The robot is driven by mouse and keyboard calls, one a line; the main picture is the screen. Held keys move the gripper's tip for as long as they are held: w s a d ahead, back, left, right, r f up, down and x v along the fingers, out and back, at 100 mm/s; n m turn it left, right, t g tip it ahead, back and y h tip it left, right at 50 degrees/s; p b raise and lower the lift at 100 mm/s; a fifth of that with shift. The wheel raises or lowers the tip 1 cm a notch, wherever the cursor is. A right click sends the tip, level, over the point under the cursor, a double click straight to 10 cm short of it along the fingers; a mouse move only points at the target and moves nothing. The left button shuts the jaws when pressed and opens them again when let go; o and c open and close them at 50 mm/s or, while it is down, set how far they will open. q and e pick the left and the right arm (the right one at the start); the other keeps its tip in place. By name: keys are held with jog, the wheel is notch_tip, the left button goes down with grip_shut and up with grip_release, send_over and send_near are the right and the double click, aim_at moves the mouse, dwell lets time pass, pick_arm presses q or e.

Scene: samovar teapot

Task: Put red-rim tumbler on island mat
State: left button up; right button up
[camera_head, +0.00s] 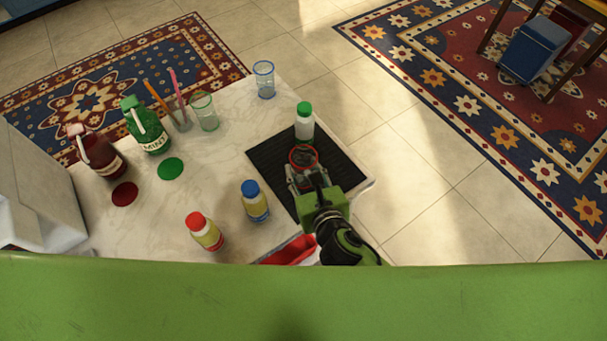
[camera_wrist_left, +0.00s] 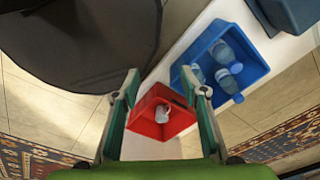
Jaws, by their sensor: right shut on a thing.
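The red-rim tumbler (camera_head: 303,154) is over the black island mat (camera_head: 271,158) in the head view. My right gripper (camera_head: 303,168) is shut on it from the near side; I cannot tell whether its base touches the mat. A white bottle with a green cap (camera_head: 304,122) stands just beyond the tumbler, at the mat's far end. My left gripper (camera_wrist_left: 165,92) shows in the left wrist view with its fingers apart and nothing between them. It is above a red bin (camera_wrist_left: 150,128) holding a white object.
A blue-capped bottle (camera_head: 255,201) and a red-capped bottle (camera_head: 205,232) stand left of the mat. A blue-rim tumbler (camera_head: 264,79), a green-rim tumbler (camera_head: 204,111), a green MINT bottle (camera_head: 147,128) and a dark red bottle (camera_head: 97,152) stand farther off. A blue bin (camera_wrist_left: 247,68) holds several bottles.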

aim_at(307, 185)
jog(key=f, duration=0.3)
jog(key=shift+w+f, duration=0.2)
jog(key=shift+w, duration=0.05)
pick_arm(q)
jog(key=shift+s+a, duration=0.2)
jog(key=shift+s, duration=0.1)
pick_arm(e)
jog(key=shift+f, duration=0.1)
pick_arm(q)
jog(key=shift+s, duration=0.1)
jog(key=shift+s, duration=0.1)
pick_arm(e)
jog(key=shift+f, duration=0.2)
jog(key=o, duration=1.1)
pick_arm(q)
jog(key=shift+f, duration=0.1)
